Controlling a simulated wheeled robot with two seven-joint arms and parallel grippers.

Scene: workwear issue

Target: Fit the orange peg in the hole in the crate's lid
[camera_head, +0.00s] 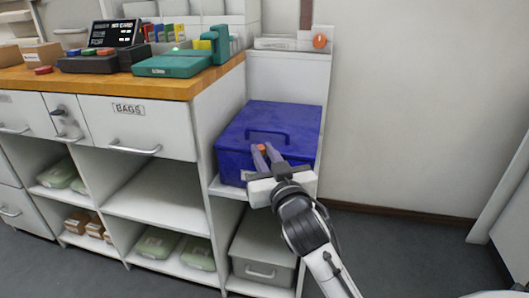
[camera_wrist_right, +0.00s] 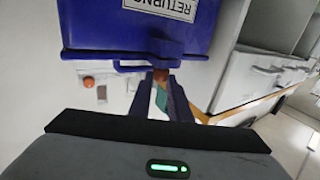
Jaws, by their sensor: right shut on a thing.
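The blue crate (camera_head: 286,118) with its lid on stands on a white shelf at the right end of the counter. A handle shows on the lid. The crate also shows in the right wrist view (camera_wrist_right: 100,30), with a white "RETURNS" label. My right gripper (camera_head: 265,153) is at the front of the crate, in front of the handle, shut on the orange peg (camera_head: 262,148). The peg's orange part shows between the fingertips in the right wrist view (camera_wrist_right: 161,75). I cannot tell whether the peg touches the crate. I cannot make out the hole. My left gripper is out of view.
A wooden counter (camera_head: 200,82) at the left carries a card terminal (camera_head: 110,38) and a teal device (camera_head: 172,66). A grey bin (camera_head: 262,255) sits on the shelf below the crate. An orange round thing (camera_head: 320,41) is on the ledge behind. The floor at right is clear.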

